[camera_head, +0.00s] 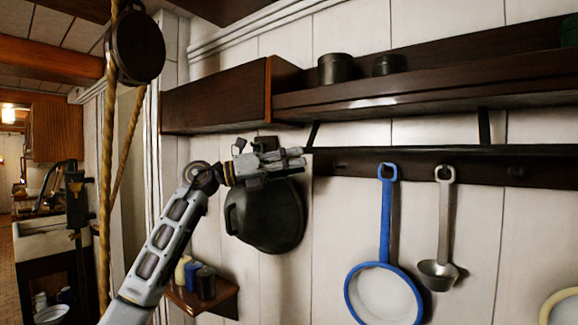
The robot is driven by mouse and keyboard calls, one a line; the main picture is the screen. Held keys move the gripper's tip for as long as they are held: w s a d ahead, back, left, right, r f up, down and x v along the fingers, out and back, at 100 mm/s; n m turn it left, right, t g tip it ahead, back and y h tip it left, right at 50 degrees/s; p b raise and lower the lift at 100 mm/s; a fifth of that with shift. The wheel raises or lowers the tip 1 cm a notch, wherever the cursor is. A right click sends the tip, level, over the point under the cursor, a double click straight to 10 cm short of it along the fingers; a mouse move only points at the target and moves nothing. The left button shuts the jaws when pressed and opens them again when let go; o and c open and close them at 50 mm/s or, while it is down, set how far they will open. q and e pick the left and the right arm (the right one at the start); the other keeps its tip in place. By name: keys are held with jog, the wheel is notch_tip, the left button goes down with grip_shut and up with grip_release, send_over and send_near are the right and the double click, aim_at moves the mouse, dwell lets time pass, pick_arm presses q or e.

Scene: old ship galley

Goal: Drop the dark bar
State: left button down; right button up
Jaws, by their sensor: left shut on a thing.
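A long thin dark bar (430,150) runs level below the shelf, in front of the wall. Two dark arms (484,126) link it up to the shelf's underside. My left gripper (302,156) reaches in from the left and its fingertips are at the bar's left end, shut on it. The fingers hide the very end of the bar. My right gripper is not in view.
A wooden shelf (430,97) with dark tins is above the bar. A dark lidded pot (265,222) hangs just under my left gripper. A rope (106,180) hangs at left.

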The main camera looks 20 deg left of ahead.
pick_arm(q)
jog(key=shift+w+d+f+m+h, duration=0.3)
jog(key=shift+w+f+m, duration=0.1)
jog(key=shift+w+f, duration=0.2)
jog(key=shift+w+b, duration=0.15)
jog(key=shift+b, duration=0.15)
jog(key=shift+w+d+f+p, duration=0.1)
jog(key=shift+w+d+p, duration=0.15)
jog(key=shift+w+p, duration=0.65)
jog(key=shift+w+d+f+p, duration=0.1)
jog(key=shift+w+d+p, duration=0.15)
jog(key=shift+w, duration=1.15)
jog(key=c, duration=1.3)
grip_release()
jog(key=shift+o, duration=0.8)
jog(key=shift+w+d, duration=0.2)
jog(key=shift+d, duration=0.05)
jog(key=shift+w+d+f, duration=0.1)
jog(key=shift+d+f, duration=0.15)
jog(key=shift+d, duration=0.1)
pick_arm(e)
jog(key=shift+w+d+r, duration=0.1)
jog(key=shift+d+r, duration=0.3)
jog(key=shift+r, duration=0.25)
